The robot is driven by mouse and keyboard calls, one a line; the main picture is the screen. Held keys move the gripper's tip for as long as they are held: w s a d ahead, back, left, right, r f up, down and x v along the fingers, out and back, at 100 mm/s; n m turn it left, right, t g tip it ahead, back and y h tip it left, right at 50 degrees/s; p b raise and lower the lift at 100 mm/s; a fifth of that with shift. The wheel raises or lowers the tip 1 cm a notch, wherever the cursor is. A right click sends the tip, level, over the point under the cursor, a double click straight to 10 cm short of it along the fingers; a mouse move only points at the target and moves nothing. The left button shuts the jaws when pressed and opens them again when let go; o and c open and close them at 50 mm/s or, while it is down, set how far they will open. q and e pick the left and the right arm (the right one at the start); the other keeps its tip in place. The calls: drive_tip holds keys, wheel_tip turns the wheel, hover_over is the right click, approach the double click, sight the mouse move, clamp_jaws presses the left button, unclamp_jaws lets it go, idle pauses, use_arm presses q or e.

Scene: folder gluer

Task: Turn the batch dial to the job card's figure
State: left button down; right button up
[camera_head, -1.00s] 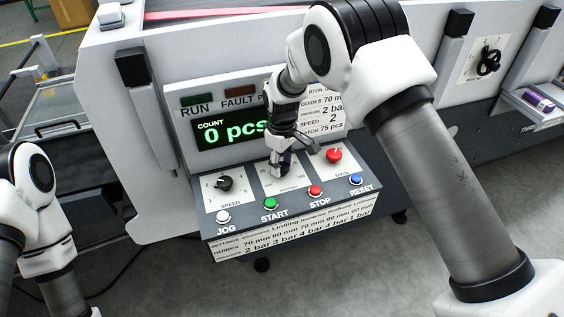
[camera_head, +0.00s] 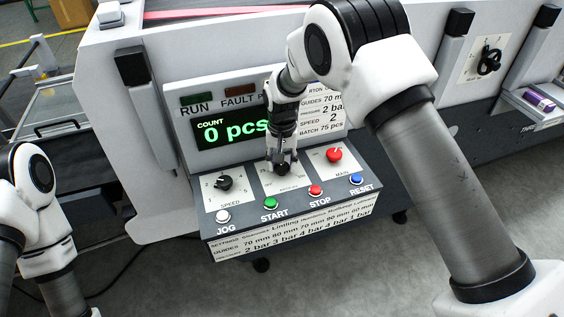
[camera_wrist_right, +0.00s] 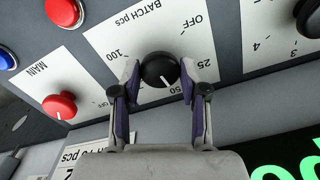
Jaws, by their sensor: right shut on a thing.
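The black batch dial (camera_wrist_right: 159,70) sits on a white plate marked OFF, 25, 50 and 100 in the right wrist view. Its white pointer line is close to the 50 mark; the mark between 50 and 100 is hidden by a finger. My right gripper (camera_wrist_right: 159,84) is shut on the dial, one purple-padded finger on each side. The job card (camera_head: 325,122), partly behind my arm, reads BATCH 75 pcs. My left gripper is out of view.
The speed dial (camera_head: 224,183) is left of the batch plate and the red main switch (camera_head: 334,155) right. The jog (camera_head: 223,216), start (camera_head: 270,203), stop (camera_head: 316,191) and reset (camera_head: 356,180) buttons line the front. The count display (camera_head: 228,130) reads 0 pcs.

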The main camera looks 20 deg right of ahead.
drive_tip(key=m, duration=0.3)
drive_tip(key=shift+s+f+m, duration=0.2)
drive_tip(key=shift+f+m, duration=0.1)
drive_tip(key=shift+m, duration=0.1)
drive_tip(key=m, duration=0.3)
drive_tip(key=shift+w+m, duration=0.1)
drive_tip(key=shift+m, duration=0.2)
drive_tip(key=m, duration=0.4)
drive_tip(key=shift+w+r+m, duration=0.1)
drive_tip(key=shift+r+m, duration=0.05)
drive_tip(key=shift+m, duration=0.85)
drive_tip(key=shift+w+r, duration=0.1)
drive_tip(key=shift+r, duration=0.05)
drive_tip(key=o, duration=1.1)
drive_tip(key=shift+o, duration=0.2)
drive_tip(key=shift+d, duration=0.2)
